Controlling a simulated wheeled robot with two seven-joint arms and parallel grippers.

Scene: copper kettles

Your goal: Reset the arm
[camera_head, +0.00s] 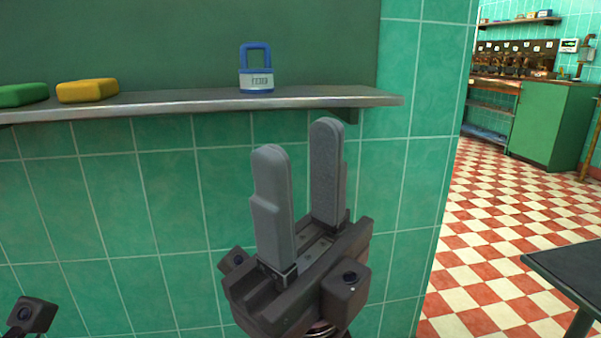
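My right gripper (299,172) is in the middle of the head view, with its two grey fingers pointing up and standing apart. It is open, and nothing is between the fingers. It is in front of the green tiled wall, with its fingertips a little below the shelf in the picture. Only a small dark part (30,316) shows at the lower left corner, perhaps of my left gripper; its fingers are out of view.
A metal shelf (190,102) on the wall holds a blue padlock (257,80), a yellow block (87,91) and a green block (22,95). A dark table (572,268) stands at the right. Checkered floor (480,250) lies open beyond the wall, leading to green cabinets (556,125).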

